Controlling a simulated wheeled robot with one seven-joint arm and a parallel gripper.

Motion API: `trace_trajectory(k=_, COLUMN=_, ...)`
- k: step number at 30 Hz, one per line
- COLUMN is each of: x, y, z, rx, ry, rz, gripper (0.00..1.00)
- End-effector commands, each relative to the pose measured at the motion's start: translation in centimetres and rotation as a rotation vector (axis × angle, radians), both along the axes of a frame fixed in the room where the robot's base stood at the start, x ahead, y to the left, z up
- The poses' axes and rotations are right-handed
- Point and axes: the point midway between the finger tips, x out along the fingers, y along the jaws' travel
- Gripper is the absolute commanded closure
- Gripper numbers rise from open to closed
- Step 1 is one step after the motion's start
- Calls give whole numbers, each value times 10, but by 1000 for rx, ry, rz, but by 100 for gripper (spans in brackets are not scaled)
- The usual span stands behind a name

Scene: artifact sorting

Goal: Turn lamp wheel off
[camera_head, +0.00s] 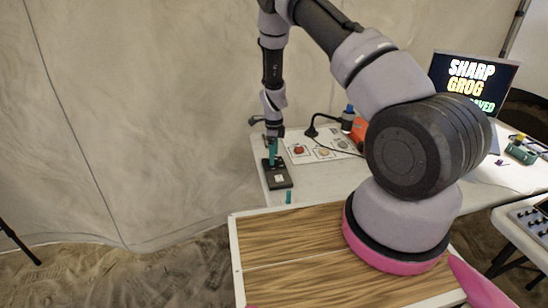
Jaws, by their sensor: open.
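My gripper (271,128) is small in the camera_head view, at the end of my arm, over the left end of the white table. It is open and points down. A black device (278,177) with a light patch on top stands on the table just below it. An upright teal piece (273,152) rises from the device's back, right under my gripper; whether they touch is not clear. I cannot make out a lamp wheel for certain.
A sheet with round coloured pictures (318,150) lies right of the device, near a black cable and an orange object (358,131). A small teal piece (289,197) shows near the table's front edge. A screen (472,84) and a green box (521,152) stand right.

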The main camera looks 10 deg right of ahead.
Motion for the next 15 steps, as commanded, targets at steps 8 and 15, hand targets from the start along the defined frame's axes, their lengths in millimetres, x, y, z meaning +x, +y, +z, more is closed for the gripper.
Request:
trace_trajectory(k=8, x=0, y=0, z=-15, rx=0, ry=0, rz=0, gripper=21)
trace_trajectory(k=15, x=0, y=0, z=-15, rx=0, ry=0, rz=0, gripper=40)
